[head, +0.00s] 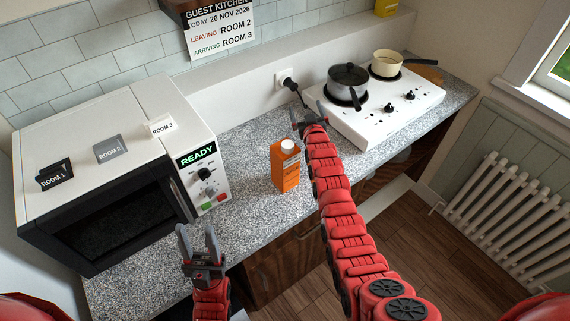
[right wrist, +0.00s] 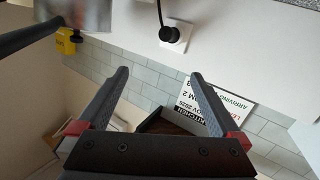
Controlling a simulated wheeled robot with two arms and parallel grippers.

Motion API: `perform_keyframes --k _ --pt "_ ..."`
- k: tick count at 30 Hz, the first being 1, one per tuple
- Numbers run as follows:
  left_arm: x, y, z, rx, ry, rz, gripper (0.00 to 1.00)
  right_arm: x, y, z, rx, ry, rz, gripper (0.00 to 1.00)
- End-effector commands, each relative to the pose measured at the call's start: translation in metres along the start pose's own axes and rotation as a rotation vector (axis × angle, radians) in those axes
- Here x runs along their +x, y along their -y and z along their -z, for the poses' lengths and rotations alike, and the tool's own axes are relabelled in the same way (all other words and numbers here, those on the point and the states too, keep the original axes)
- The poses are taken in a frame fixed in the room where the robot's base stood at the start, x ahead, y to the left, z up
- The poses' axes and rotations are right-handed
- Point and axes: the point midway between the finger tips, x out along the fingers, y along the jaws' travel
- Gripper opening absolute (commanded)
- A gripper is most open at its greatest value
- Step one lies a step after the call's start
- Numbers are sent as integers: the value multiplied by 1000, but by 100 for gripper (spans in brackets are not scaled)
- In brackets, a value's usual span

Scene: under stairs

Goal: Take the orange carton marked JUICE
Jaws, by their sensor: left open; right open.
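The orange juice carton (head: 285,168) with a white cap stands upright on the speckled counter (head: 240,208), between the microwave and the hob. My right arm passes just to its right. My right gripper (head: 306,116) is open and empty beyond the carton, near the hob's left edge. In the right wrist view the right gripper's fingers (right wrist: 157,80) are spread with nothing between them, and the carton is not visible there. My left gripper (head: 198,236) is open and empty near the counter's front edge, to the left of and nearer than the carton.
A microwave (head: 110,225) with room tags on top stands left. A white hob (head: 410,112) with a dark lidded pot (head: 347,84) and a cream pan (head: 386,64) stands right. A plugged socket (head: 284,79) is on the wall behind. Counter around the carton's left is clear.

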Motion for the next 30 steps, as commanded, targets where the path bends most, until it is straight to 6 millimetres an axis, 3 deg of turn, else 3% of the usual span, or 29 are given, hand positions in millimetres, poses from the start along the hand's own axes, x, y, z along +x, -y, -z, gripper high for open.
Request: perform_keyframes --k 4,8,11,15,21,26,30 --pt "2 0 0 0 0 0 50 28 22 8 -37 245 74 100" --pt "3 0 0 0 0 0 50 24 44 17 -87 529 166 100" --pt "3 0 0 0 0 0 50 0 58 33 -131 746 241 100" --pt "4 0 1 0 0 0 50 -60 69 64 -192 1036 344 100" --pt "5 0 1 0 0 0 50 -140 70 109 -252 1313 446 100" --pt "0 0 0 0 0 0 50 -167 70 116 -269 1399 477 100" --pt "-23 -1 -4 0 0 0 50 -166 74 92 -270 1405 479 100"
